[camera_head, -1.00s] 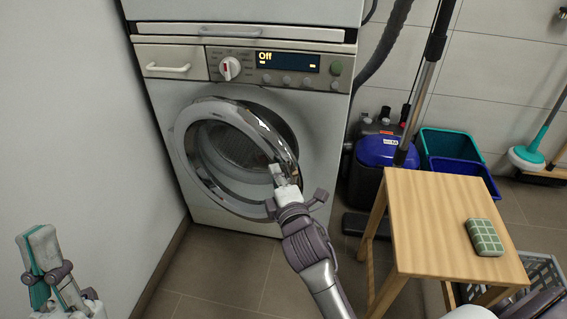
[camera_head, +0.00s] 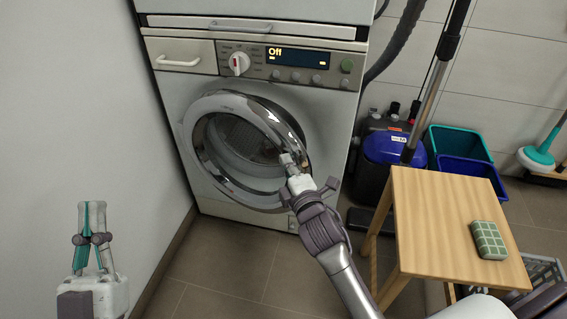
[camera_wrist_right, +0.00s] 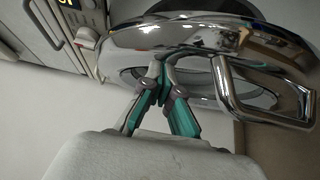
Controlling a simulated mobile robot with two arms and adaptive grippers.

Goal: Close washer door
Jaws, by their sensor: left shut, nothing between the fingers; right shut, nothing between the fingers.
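The white washer (camera_head: 180,100) stands against the left wall, and its panel reads "Off". Its round chrome-rimmed door (camera_head: 197,150) stands slightly ajar; the exact gap is hard to tell. My right gripper (camera_head: 287,160) is shut and empty, with its tips at the right part of the door's rim. In the right wrist view, the gripper tips (camera_wrist_right: 162,76) are close against the chrome rim (camera_wrist_right: 130,42), though contact is unclear. The chrome loop handle (camera_wrist_right: 226,92) is right of the tips. My left gripper (camera_head: 92,208) is shut, empty and away from the washer at lower left.
A wooden stool (camera_head: 430,225) with a green checked sponge (camera_head: 489,240) stands at right, beside a grey basket (camera_head: 545,270). Behind it are a blue vacuum (camera_head: 386,148) and blue bin (camera_head: 468,172). The floor before the washer is open.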

